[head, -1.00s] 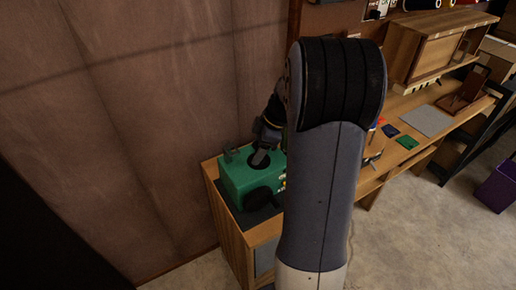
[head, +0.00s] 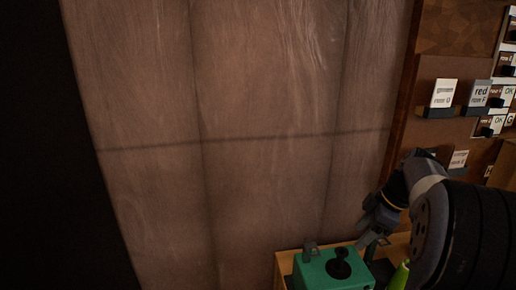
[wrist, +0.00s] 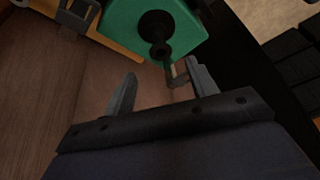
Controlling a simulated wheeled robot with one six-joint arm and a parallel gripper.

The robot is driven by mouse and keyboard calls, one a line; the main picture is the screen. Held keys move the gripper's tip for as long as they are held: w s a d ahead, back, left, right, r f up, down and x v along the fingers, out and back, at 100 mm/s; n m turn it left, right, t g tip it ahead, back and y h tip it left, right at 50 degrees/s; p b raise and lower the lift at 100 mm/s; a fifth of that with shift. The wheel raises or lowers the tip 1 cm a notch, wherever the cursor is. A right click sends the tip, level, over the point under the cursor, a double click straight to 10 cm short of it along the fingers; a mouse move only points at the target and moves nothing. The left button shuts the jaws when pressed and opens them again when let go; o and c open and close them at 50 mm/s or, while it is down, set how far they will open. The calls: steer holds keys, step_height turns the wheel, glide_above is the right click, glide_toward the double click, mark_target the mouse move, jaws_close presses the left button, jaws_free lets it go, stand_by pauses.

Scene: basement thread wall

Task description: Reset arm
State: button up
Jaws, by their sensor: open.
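My gripper (head: 371,243) is raised beside and a little above a green box (head: 318,272) at the bottom of the head view. The box has a black round fitting with a knob (head: 339,262) on top. In the wrist view, my gripper (wrist: 160,72) shows its two fingers apart with nothing between them. The green box (wrist: 192,22) and its black knob (wrist: 160,50) lie beyond the fingers there. The box's lower part is cut off in the head view.
The box stands on a wooden bench (head: 284,262) against a brown panelled wall (head: 240,130). A board (head: 455,70) with labelled cards, one reading "red" (head: 480,92), is at the right. A bright green object (head: 400,276) is partly hidden by my arm.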

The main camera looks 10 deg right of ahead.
mark_target(341, 254)
steer(key=x, duration=1.1)
steer(key=shift+p, duration=0.3)
steer(key=shift+r, duration=0.4)
steer(key=shift+s, duration=0.1)
steer(key=shift+f, duration=0.1)
